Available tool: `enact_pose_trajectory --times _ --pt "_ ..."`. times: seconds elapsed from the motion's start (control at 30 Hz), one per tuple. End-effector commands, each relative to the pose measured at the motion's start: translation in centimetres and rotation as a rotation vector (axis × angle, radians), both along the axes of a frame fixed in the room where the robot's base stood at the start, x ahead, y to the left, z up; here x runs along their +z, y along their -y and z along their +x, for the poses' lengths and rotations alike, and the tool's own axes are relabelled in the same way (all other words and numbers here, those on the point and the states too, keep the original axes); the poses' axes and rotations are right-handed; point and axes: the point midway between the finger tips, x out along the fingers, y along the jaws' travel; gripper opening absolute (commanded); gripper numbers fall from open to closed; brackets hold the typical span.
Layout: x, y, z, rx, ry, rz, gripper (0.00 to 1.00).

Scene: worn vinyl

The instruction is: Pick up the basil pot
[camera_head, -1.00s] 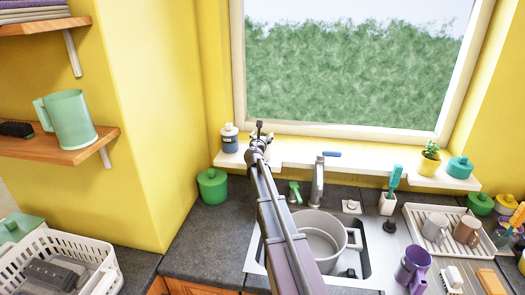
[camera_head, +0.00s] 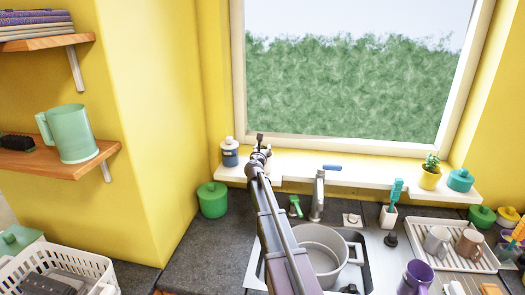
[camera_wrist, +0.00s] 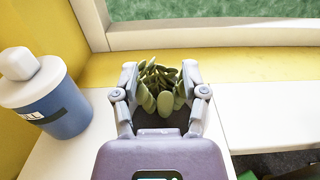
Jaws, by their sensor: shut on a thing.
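My gripper (camera_wrist: 162,97) is over the left part of the window sill. Its two fingers are closed around a plant with plump green leaves (camera_wrist: 164,100), which I take to be the basil pot. The leaves show between the fingertips in the wrist view. In the head view my gripper (camera_head: 260,150) is at the far end of my arm, and the plant is hidden there.
A blue bottle with a white cap (camera_wrist: 45,95) stands close on the left. A grey pot (camera_head: 325,255) sits in the sink.

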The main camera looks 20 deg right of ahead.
Motion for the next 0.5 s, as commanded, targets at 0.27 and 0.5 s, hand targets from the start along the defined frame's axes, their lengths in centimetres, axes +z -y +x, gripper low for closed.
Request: enact_pose_trajectory --times 0.27,0.5 --pt "1.8 0.0 0.0 0.0 -0.001 -0.001 0.0" --pt "3.7 0.1 0.0 -0.001 -0.001 -0.001 0.0"
